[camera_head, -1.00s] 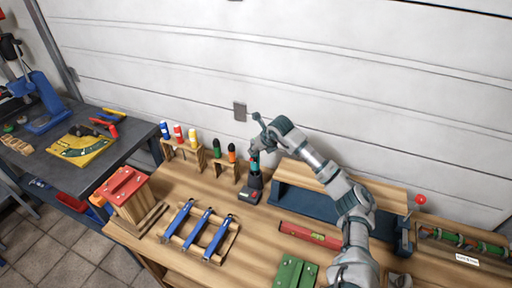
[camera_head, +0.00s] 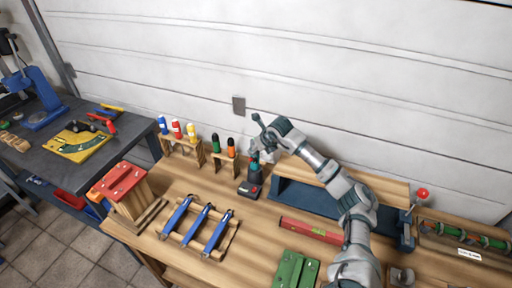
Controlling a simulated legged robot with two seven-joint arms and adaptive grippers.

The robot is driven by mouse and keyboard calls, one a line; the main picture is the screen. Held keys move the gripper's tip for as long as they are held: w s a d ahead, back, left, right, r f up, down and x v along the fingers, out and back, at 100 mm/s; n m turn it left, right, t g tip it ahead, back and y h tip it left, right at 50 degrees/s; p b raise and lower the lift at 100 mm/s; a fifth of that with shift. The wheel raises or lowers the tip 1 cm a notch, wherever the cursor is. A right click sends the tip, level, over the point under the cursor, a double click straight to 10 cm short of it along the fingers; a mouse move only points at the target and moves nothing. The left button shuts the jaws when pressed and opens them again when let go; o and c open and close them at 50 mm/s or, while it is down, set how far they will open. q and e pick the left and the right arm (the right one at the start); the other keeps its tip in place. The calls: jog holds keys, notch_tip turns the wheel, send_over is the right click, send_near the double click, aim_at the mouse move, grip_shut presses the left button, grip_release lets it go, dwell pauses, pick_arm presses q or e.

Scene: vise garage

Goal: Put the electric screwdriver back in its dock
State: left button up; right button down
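The electric screwdriver (camera_head: 254,171) has a teal body and stands upright near the back of the workbench, left of my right arm. A dark block with a red mark (camera_head: 249,189) is directly under it. I cannot tell whether this block is the dock or how fully the screwdriver sits in it. My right gripper (camera_head: 258,138) is just above the screwdriver, its fingers spread apart, one high and one low near the tool's top. It looks empty. The low finger partly hides the top of the screwdriver. My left gripper is out of view.
Wooden racks hold marker-like tools (camera_head: 177,130) and screwdrivers (camera_head: 216,145) to the left. Blue clamps (camera_head: 208,227), a red level (camera_head: 311,230) and a green block (camera_head: 296,269) lie in front. A blue vise-like tool (camera_head: 310,197) is at right.

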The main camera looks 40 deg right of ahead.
jog(key=shift+f, duration=0.1)
dwell(0.4)
jog(key=shift+f+b, duration=0.6)
jog(key=shift+f, duration=0.3)
jog(key=shift+c, duration=1.4)
grip_release()
jog(key=shift+f, duration=0.1)
jog(key=shift+r+p, duration=2.75)
jog(key=shift+r, duration=0.85)
